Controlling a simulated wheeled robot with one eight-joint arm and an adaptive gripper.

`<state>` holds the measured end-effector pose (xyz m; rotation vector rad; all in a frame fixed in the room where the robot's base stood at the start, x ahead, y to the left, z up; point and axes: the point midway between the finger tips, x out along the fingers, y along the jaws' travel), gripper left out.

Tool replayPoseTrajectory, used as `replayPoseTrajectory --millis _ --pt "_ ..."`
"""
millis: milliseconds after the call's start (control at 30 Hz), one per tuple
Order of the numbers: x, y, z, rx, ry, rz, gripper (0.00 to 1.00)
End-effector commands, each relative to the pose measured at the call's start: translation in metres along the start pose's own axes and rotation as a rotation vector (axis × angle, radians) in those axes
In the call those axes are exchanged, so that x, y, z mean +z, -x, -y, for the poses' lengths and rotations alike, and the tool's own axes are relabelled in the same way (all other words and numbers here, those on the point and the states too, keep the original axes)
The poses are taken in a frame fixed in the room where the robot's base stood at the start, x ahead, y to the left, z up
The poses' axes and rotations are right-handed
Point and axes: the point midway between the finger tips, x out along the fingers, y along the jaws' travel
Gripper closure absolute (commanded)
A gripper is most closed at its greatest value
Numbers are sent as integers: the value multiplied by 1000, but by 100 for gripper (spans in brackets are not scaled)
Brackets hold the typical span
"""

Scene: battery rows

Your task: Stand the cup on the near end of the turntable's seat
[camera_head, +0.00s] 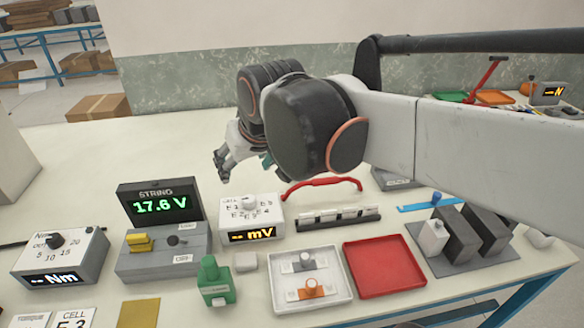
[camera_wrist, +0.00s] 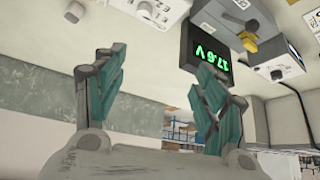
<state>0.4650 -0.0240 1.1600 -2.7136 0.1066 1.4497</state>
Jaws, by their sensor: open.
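I see no thing that I can make out as a cup or a turntable with a seat in either view. My arm hides part of the table's back right. A small white rounded piece (camera_head: 540,238) lies at the table's right edge; I cannot tell what it is.
The table's back left is clear.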

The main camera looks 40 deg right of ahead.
Motion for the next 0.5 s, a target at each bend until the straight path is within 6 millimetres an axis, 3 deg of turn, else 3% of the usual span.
replayPoseTrajectory --millis 33,300,500 --pt "-22 3 -3 5 -12 4 35" --pt "-108 -8 -23 30 -78 27 35" --pt "-137 -39 -53 60 -162 99 35"
